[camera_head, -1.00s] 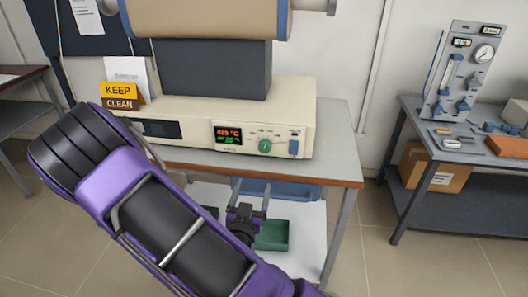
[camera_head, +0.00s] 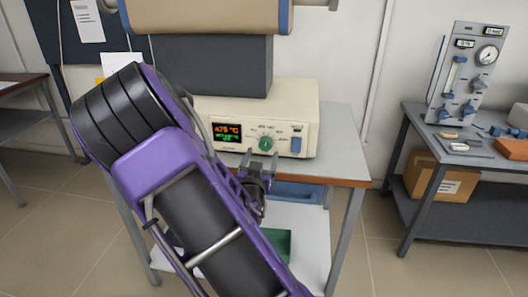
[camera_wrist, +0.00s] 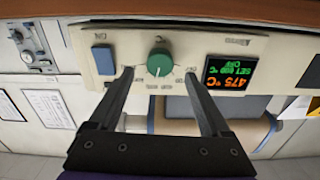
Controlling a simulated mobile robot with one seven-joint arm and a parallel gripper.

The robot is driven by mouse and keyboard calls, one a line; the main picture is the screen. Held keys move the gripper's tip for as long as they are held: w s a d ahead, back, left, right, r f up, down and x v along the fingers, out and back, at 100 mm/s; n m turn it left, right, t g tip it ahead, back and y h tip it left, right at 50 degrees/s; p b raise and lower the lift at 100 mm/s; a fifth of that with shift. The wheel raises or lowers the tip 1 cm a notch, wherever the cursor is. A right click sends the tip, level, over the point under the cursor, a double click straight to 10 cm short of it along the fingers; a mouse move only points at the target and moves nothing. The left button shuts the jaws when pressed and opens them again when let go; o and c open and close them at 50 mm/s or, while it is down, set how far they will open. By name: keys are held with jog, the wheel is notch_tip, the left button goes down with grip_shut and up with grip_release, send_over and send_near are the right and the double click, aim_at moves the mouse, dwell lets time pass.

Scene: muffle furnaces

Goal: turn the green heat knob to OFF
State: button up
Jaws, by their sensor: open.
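The green heat knob (camera_head: 265,143) is on the front panel of the cream furnace controller (camera_head: 308,112), right of the lit display (camera_head: 227,132). In the wrist view the knob (camera_wrist: 160,63) shows upside down, with faint markings around it. The display (camera_wrist: 230,75) reads 475 °C in orange, with green text. My gripper (camera_head: 261,160) is just in front of and slightly below the knob. In the wrist view my gripper (camera_wrist: 160,78) is open, its two fingers to either side of the knob. Nothing is between them, and contact cannot be seen.
A blue switch (camera_head: 296,145) is right of the knob. The grey table's edge (camera_head: 335,181) runs below the controller. A green tray (camera_head: 278,244) is on the lower shelf. A second table (camera_head: 410,150) with instruments stands at right.

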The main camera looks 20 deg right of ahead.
aim_at(265, 146)
jog(key=shift+x, duration=2.1)
grip_shut()
